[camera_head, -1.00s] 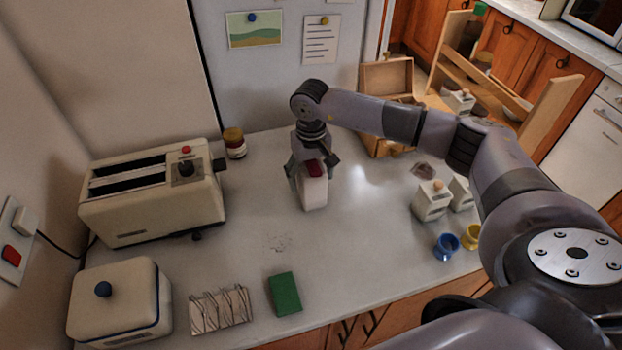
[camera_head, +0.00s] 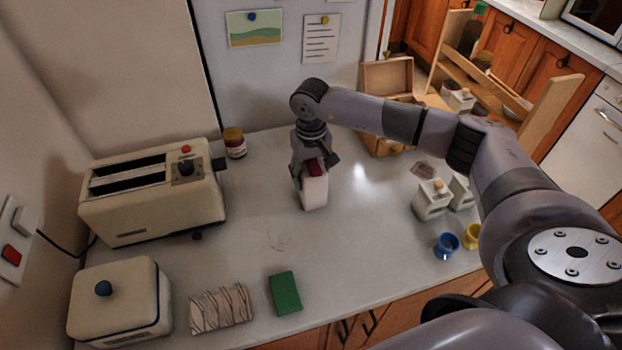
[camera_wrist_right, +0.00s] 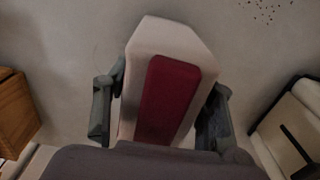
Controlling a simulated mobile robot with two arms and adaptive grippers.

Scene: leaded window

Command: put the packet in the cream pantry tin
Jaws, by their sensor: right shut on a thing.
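A white packet (camera_head: 314,190) with a dark red panel stands upright near the middle of the counter. My right gripper (camera_head: 313,168) is above it with its fingers shut on its upper part. In the right wrist view the packet (camera_wrist_right: 168,95) sits between the two fingers (camera_wrist_right: 162,112), one on each side. A cream tin (camera_head: 120,315) with a blue knob and a blue line below its lid stands at the front left corner. Its lid is on, so its inside is hidden. My left gripper is not in view.
A cream toaster (camera_head: 150,205) stands at the left, with a jar (camera_head: 235,143) behind it. A striped pack (camera_head: 221,308) and a green block (camera_head: 285,293) lie at the front. White canisters (camera_head: 432,203) and egg cups (camera_head: 446,245) stand at the right.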

